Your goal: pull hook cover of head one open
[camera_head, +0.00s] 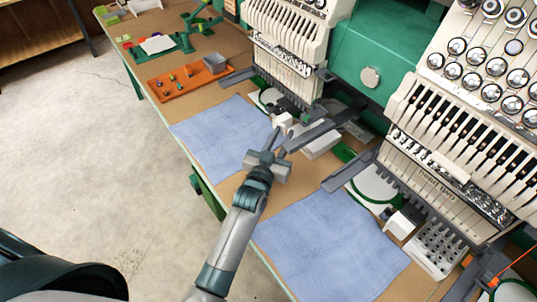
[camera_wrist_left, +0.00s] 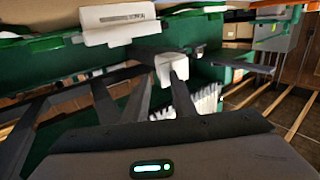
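Head one is the left cream embroidery head (camera_head: 285,40) in the head view. A small white block (camera_head: 283,120), which looks like its hook cover, sits low in front of it; a white block also shows near the fingertips in the left wrist view (camera_wrist_left: 171,68). My left gripper (camera_head: 283,133) is just in front of this block over the table, with a narrow gap between its fingers. I cannot tell if the fingers touch the block. Nothing is clearly held. My right gripper is out of view.
Blue cloths (camera_head: 222,135) lie on the table in front of the heads. Head two (camera_head: 455,165) stands at the right with a similar white block (camera_head: 403,222). Dark grey arms stick out beside my gripper. An orange tray (camera_head: 188,82) lies farther left.

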